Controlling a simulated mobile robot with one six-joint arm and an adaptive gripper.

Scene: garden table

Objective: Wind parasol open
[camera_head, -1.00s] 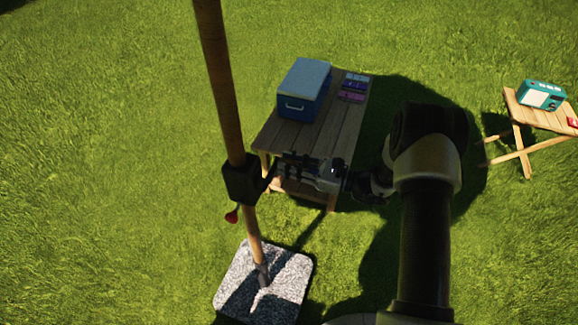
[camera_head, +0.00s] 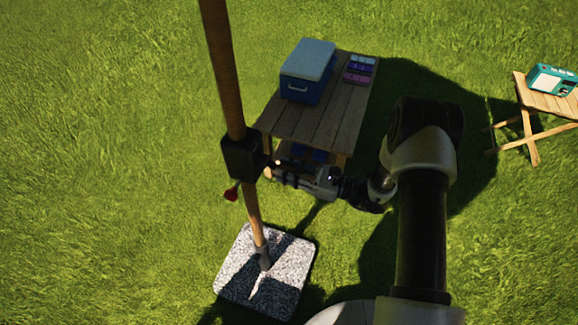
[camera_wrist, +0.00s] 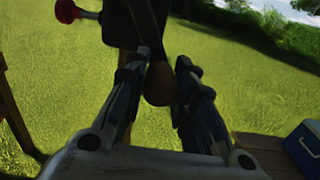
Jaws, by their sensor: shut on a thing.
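The parasol's wooden pole (camera_head: 222,75) rises from a speckled stone base (camera_head: 240,272), and the canopy is out of view. A black crank housing (camera_head: 240,155) sits on the pole, with a red knob (camera_head: 231,193) below it; that knob shows at the upper left in the wrist view (camera_wrist: 67,11). My gripper (camera_head: 272,171) is at the housing's right side. In the wrist view my gripper's fingers (camera_wrist: 166,66) are on either side of a rounded brown crank knob (camera_wrist: 160,86), shut on it. The crank arm is mostly hidden in shadow.
A low wooden table (camera_head: 335,115) behind my gripper carries a blue cooler (camera_head: 308,72) and small coloured packs (camera_head: 359,70). Grass to the left of the pole is clear.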

